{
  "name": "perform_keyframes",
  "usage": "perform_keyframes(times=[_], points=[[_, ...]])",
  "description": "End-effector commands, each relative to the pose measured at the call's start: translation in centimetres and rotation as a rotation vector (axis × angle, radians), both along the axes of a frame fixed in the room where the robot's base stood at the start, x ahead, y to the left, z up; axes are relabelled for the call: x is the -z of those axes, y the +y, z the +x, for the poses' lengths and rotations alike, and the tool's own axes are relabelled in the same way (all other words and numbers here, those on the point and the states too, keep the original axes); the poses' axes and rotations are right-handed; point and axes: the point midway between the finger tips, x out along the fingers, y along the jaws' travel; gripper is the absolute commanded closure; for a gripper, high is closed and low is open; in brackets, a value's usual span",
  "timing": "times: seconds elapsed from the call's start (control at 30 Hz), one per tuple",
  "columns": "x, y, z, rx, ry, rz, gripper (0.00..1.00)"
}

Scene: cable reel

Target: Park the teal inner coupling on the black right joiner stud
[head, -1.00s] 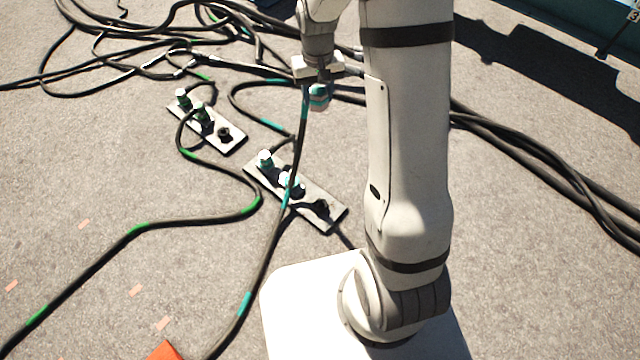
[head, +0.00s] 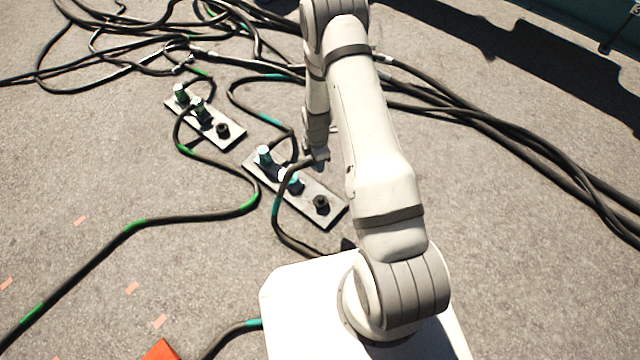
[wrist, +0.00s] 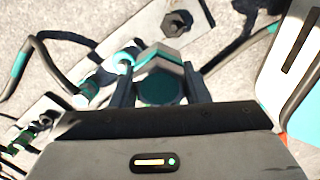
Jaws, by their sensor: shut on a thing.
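My gripper (wrist: 158,86) is shut on the teal inner coupling (wrist: 160,70), which has a pale hexagonal end. In the head view my gripper (head: 318,156) hangs over the far edge of the right plate, and the coupling is mostly hidden by it. A cable runs from it to the left and down. The black right joiner stud (head: 321,204) stands bare on the plate's near right end. In the wrist view a dark hexagonal stud (wrist: 178,22) shows beyond the coupling, apart from it.
The right plate (head: 332,217) also carries teal-marked fittings (head: 264,155) with cables. A left plate (head: 236,140) has green-marked fittings and a bare black stud (head: 222,130). Cables cross the ground behind and right. My white base is near the plate.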

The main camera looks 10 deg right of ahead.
Motion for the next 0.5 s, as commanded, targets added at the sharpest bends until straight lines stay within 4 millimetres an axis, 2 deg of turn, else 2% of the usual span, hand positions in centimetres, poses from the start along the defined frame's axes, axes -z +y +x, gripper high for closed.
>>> perform_keyframes(times=[0.03, 0.2, 0.33, 0.5], points=[[2.3, 0.0, -0.7, -0.094, 0.006, 0.000, 0.86], [6.9, 0.0, -2.3, -0.363, 0.002, 0.001, 0.86], [8.7, 0.0, -3.0, -0.477, 0.000, 0.001, 0.86], [9.6, 0.0, -3.2, -0.521, -0.002, 0.001, 0.86]])
